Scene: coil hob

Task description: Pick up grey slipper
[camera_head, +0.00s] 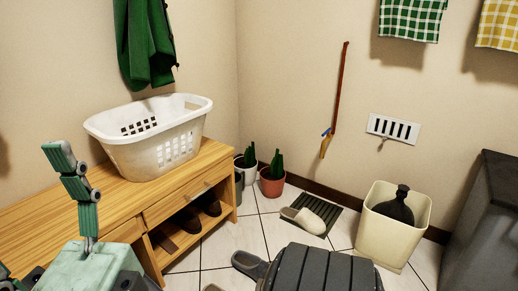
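A dark grey slipper (250,264) lies on the white tiled floor at bottom centre. Its right end meets or is hidden by a dark ribbed object. A pale beige slipper (308,219) lies farther back on a dark slatted mat (322,209). My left gripper (74,190) is at the lower left, in front of the wooden bench and well apart from the grey slipper. One jointed teal finger points up; the rest is mostly cut off, so I cannot tell its opening.
The wooden bench (190,188) carries a white laundry basket (150,150), with dark shoes (188,221) on its shelf. The dark ribbed object (318,271) fills the bottom centre. Potted plants (271,183) and a cream bin (394,235) stand near the walls. Some tiled floor is clear.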

